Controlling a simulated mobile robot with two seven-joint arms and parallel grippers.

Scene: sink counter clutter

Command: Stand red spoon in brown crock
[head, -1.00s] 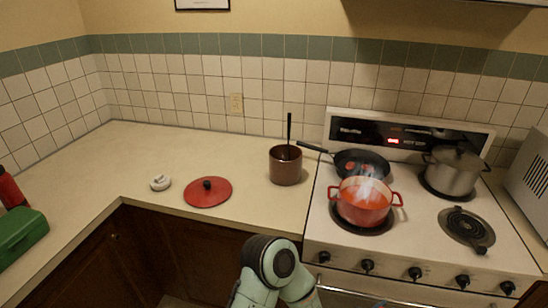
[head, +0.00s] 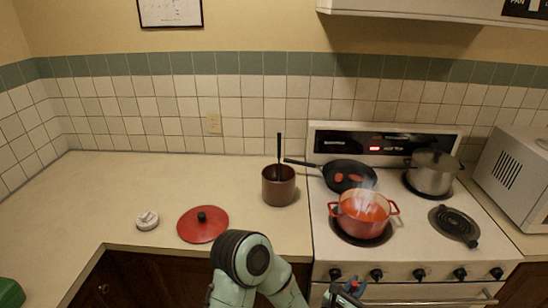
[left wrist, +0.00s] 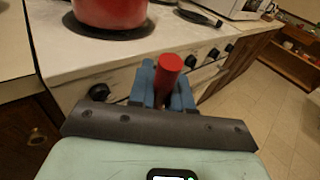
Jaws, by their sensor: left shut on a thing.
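The brown crock (head: 279,190) stands upright on the counter just left of the stove, with a dark-handled utensil (head: 279,150) standing in it. My left gripper (head: 345,293) is low in the head view, in front of the stove and well short of the crock. In the left wrist view its blue fingers (left wrist: 168,88) are shut on the red spoon (left wrist: 169,65), whose rounded red end sticks up between them. The rest of the spoon is hidden. My right gripper is not in view.
A steaming red pot (head: 362,216) stands on the front left burner. A black pan (head: 346,174) behind it points its handle toward the crock. A grey pot (head: 431,174) is at back right. A red lid (head: 202,226) and a small white object (head: 147,220) lie on the counter.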

